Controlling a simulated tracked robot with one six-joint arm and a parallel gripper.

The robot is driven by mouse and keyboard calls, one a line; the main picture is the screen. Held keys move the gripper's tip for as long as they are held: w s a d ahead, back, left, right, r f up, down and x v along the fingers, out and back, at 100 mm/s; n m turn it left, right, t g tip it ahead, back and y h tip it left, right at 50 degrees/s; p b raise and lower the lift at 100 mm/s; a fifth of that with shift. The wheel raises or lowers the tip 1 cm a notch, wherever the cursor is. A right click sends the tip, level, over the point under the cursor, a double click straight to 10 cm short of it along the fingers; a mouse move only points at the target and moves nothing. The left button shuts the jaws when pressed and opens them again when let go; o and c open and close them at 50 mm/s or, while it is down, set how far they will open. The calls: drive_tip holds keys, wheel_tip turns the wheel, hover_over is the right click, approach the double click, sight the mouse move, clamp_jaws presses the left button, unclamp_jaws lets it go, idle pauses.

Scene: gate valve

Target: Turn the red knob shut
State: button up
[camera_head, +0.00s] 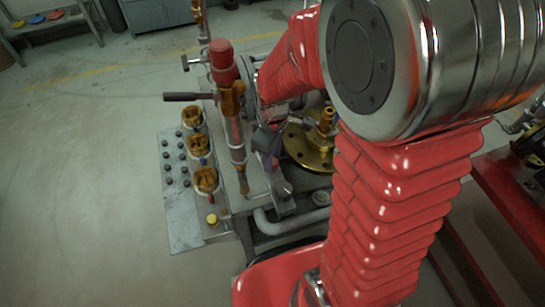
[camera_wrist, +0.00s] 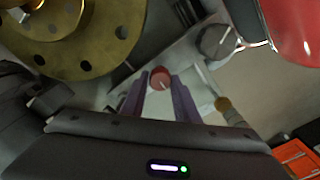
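The red knob (camera_wrist: 160,76) shows in the wrist view as a small round cap with a pale pointer mark, mounted on a grey panel. My gripper (camera_wrist: 160,84) has its two purple fingers apart, one on each side of the knob in the picture. I see a gap between the knob and each finger, and cannot tell how far the tips are from the panel. In the head view my gripper (camera_head: 274,164) points down beside the brass flange, and I cannot make out the red knob there.
A larger grey knob (camera_wrist: 217,41) sits right of the red knob. A brass flange with bolt holes (camera_wrist: 80,35) is at the upper left; it also shows in the head view (camera_head: 308,150). A red-capped pipe (camera_head: 222,62) and several brass cups (camera_head: 205,181) stand left of my arm.

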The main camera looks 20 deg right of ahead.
drive_tip(key=c, duration=0.6)
drive_tip(key=shift+o, duration=0.2)
drive_tip(key=shift+m, duration=0.4)
drive_tip(key=m, duration=0.6)
drive_tip(key=shift+d+m, duration=0.1)
drive_tip(key=shift+m, duration=0.3)
drive_tip(key=m, duration=0.5)
drive_tip(key=shift+m, duration=0.3)
drive_tip(key=m, duration=0.4)
drive_tip(key=shift+m, duration=0.4)
